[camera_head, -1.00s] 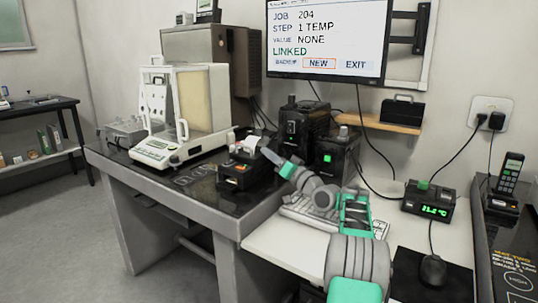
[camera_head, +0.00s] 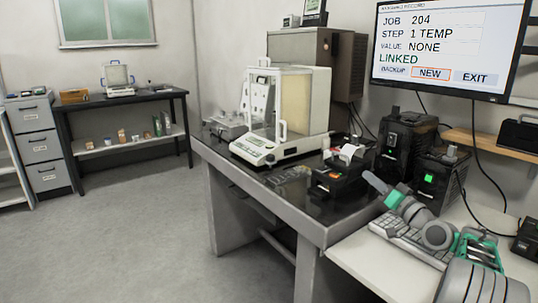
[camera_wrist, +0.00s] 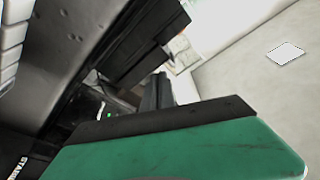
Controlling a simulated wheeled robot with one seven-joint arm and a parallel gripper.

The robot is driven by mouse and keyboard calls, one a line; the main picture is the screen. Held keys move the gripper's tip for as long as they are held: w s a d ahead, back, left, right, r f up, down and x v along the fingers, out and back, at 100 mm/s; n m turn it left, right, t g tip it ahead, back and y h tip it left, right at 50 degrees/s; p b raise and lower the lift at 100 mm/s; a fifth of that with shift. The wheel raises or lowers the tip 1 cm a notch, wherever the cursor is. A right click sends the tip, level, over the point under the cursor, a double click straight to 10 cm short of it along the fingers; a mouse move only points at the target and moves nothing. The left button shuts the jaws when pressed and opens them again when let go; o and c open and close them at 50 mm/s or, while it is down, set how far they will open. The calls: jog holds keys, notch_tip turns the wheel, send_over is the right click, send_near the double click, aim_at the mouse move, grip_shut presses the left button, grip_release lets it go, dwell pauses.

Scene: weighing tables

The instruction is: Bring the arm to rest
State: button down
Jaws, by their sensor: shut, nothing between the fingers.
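My arm is folded low over the white desk (camera_head: 352,262) at the lower right of the head view, above the keyboard (camera_head: 411,243). My gripper (camera_head: 371,179) is at its far end, pointing up and left toward the label printer (camera_head: 345,172). It looks shut, with nothing seen in it. Whether it touches the printer or the black box behind cannot be told. In the wrist view a green and black part of my gripper (camera_wrist: 180,140) fills the bottom, close to the camera.
A balance with a glass draft shield (camera_head: 265,148) stands on the dark weighing table (camera_head: 290,188). Black boxes (camera_head: 404,140) stand behind my arm under the monitor (camera_head: 450,85). A second table (camera_head: 150,98) and a drawer cabinet (camera_head: 42,145) are at the far left. The floor (camera_head: 130,235) at left is clear.

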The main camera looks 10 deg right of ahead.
jog(key=w+a+r+n+g+p, duration=0.1)
jog(key=a+r+g+p, duration=0.1)
jog(key=a+r+p, duration=0.35)
jog(key=w+a+r+n+g+p, duration=0.1)
jog(key=w+a+r+g+p, duration=0.1)
jog(key=a, duration=0.6)
jog(key=s+a+r+n+g+h+p, duration=0.1)
jog(key=s+a+g+p, duration=0.25)
jog(key=a, duration=0.25)
jog(key=s+a+r+g+p, duration=0.1)
jog(key=s+a+g+p, duration=0.15)
jog(key=a+p, duration=0.3)
jog(key=s+a+g+h+p, duration=0.2)
jog(key=s+p, duration=0.3)
jog(key=s, duration=0.9)
jog(key=s+a+g+h+p, duration=0.2)
jog(key=s+a+g+p, duration=0.2)
jog(key=s, duration=1)
jog(key=shift+f+g+p, duration=0.2)
jog(key=shift+g+p, duration=0.1)
jog(key=shift+p, duration=0.95)
jog(key=shift+s, duration=0.1)
